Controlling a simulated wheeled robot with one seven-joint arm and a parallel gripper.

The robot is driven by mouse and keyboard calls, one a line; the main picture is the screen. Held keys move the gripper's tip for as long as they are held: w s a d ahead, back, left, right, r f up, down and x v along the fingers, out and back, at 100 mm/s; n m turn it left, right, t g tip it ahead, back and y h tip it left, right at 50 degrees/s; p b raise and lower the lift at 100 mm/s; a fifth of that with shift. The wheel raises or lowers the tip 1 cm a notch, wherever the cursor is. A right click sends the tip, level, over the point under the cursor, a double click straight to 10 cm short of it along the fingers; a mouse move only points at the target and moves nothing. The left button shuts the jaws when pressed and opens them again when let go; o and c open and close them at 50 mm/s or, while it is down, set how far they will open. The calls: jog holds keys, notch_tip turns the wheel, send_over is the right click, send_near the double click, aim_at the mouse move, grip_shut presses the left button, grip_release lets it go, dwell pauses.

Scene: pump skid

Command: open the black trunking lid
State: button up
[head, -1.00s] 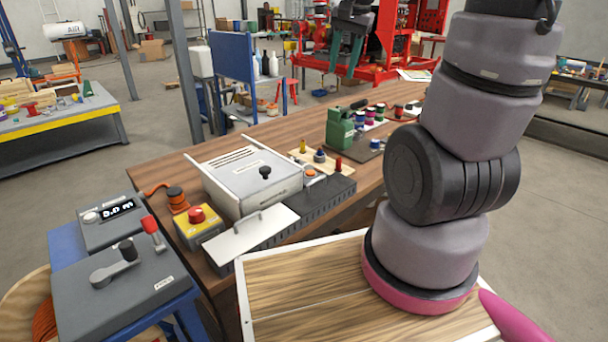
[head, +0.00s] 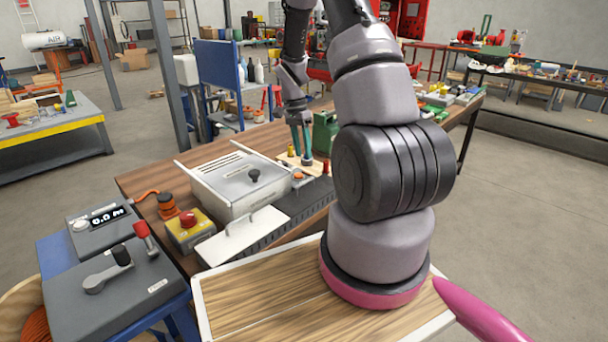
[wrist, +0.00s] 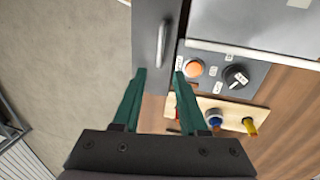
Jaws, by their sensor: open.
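The trunking lid is a flat panel with a bar handle. In the head view it (head: 240,236) looks pale and lies level at the near end of the black slotted trunking (head: 305,208). In the wrist view the lid (wrist: 148,28) looks dark grey, and its handle (wrist: 162,45) lies just beyond my fingertips, roughly in line with the gap between them. My gripper (wrist: 160,73) has two green fingers, open with nothing between them. In the head view my gripper (head: 307,160) points down beyond the lid, near the pegs. It is apart from the handle.
A grey cabinet (head: 222,198) with a black knob stands beside the lid. An orange button (wrist: 195,67) and a black selector (wrist: 237,75) sit close to my right finger. A board (wrist: 232,116) with coloured pegs is near. A yellow box (head: 187,232) with a red button stands left.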

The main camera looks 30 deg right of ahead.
send_over(306, 188)
notch_tip(306, 188, down, 8)
jog(key=shift+d+f, duration=0.1)
jog(key=shift+f, duration=0.05)
grip_shut()
jog(key=shift+w, duration=0.1)
dwell(1.4)
